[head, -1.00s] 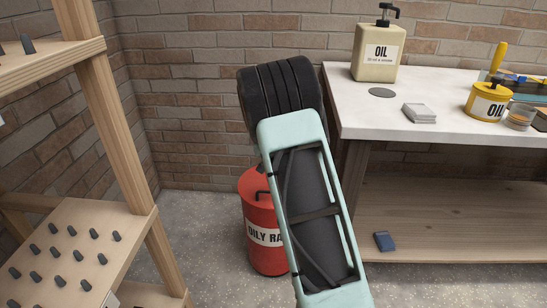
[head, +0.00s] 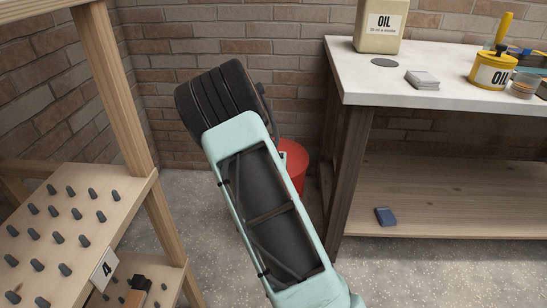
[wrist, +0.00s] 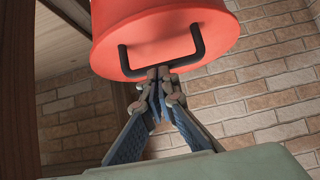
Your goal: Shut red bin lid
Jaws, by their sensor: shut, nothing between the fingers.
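The red bin (head: 296,166) stands on the floor left of the workbench, mostly hidden behind my arm in the head view. In the wrist view its red lid (wrist: 165,45) fills the top, with a black bar handle (wrist: 197,42) on its face. My gripper (wrist: 160,76) is shut and empty, its fingertips at the middle of the handle's bar. I cannot tell whether they touch it. My gripper's fingers are hidden in the head view. The lid's edge and hinge are not clear, so I cannot tell how far it stands open.
A workbench (head: 440,95) stands right of the bin, its dark leg (head: 345,180) close by. It bears an oil can (head: 380,22) and other items. A wooden rack (head: 75,215) with dark pegs stands left. Brick wall (head: 300,60) lies behind. Some floor (head: 195,190) is clear between.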

